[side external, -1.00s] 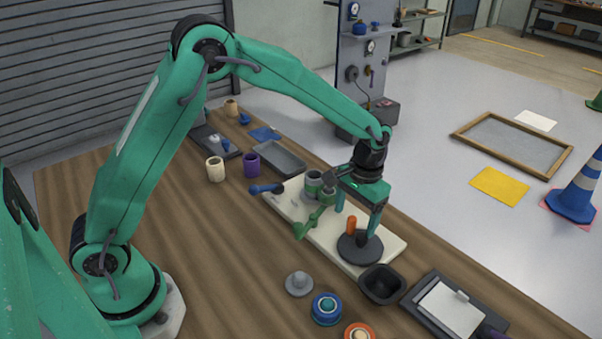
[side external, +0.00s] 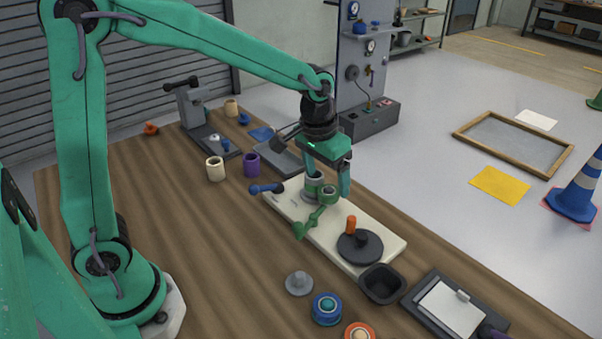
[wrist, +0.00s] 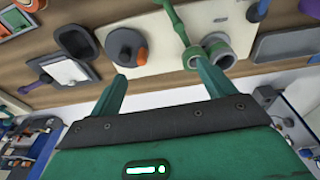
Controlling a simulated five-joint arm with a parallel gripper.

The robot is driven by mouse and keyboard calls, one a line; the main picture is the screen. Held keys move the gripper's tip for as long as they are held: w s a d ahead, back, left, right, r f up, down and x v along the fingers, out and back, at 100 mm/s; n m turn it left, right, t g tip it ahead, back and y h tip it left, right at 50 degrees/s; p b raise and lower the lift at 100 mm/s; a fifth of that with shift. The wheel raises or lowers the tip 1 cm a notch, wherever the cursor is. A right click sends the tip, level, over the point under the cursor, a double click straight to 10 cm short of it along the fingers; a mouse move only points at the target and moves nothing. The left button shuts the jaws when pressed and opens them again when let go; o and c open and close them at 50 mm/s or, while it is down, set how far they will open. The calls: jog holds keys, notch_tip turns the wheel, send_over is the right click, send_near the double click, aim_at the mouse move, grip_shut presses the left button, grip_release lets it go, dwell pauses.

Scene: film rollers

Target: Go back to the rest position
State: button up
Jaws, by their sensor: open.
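My gripper (side external: 325,188) is green and hangs above the cream board (side external: 385,236), its fingers apart with nothing between them. In the wrist view its two fingers (wrist: 160,85) are spread, pointing toward the board. On the board stands a grey and green roller fixture (side external: 313,186) with a green lever (side external: 312,221). In the side view the gripper hangs near this fixture; I cannot tell whether they touch. A dark round disc (side external: 360,247) with an orange peg (side external: 351,224) and a black knob sits on the board's near right part.
A black bin (side external: 382,284), a clipboard (side external: 450,309), a grey knobbed disc (side external: 299,284) and a blue round part (side external: 326,309) lie at the near side. A purple cup (side external: 251,165), a cream cup (side external: 215,169) and a grey tray (side external: 278,157) stand beyond. The table's left middle is clear.

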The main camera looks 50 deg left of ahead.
jog(key=s+a+r+t, duration=0.1)
jog(key=s+a+r, duration=0.2)
jog(key=s, duration=0.6)
jog(key=s+a+r+t, duration=0.2)
jog(key=s+a+r, duration=0.1)
jog(key=s, duration=0.7)
jog(key=shift+a+r+t, duration=0.3)
jog(key=shift+a+r, duration=0.1)
jog(key=shift+r, duration=0.5)
jog(key=shift+c, duration=0.4)
jog(key=shift+w, duration=0.15)
jog(key=c, duration=1.1)
jog(key=shift+w+d+r, duration=0.1)
jog(key=shift+w+d, duration=0.1)
jog(key=shift+w, duration=0.25)
grip_shut()
jog(key=w+d+f+g, duration=0.2)
jog(key=w+d+f, duration=0.3)
jog(key=w, duration=0.4)
jog(key=w+d+f+g, duration=0.3)
jog(key=w+d+f, duration=0.2)
jog(key=w, duration=0.4)
jog(key=shift+d+f+g, duration=0.3)
jog(key=shift+f, duration=0.2)
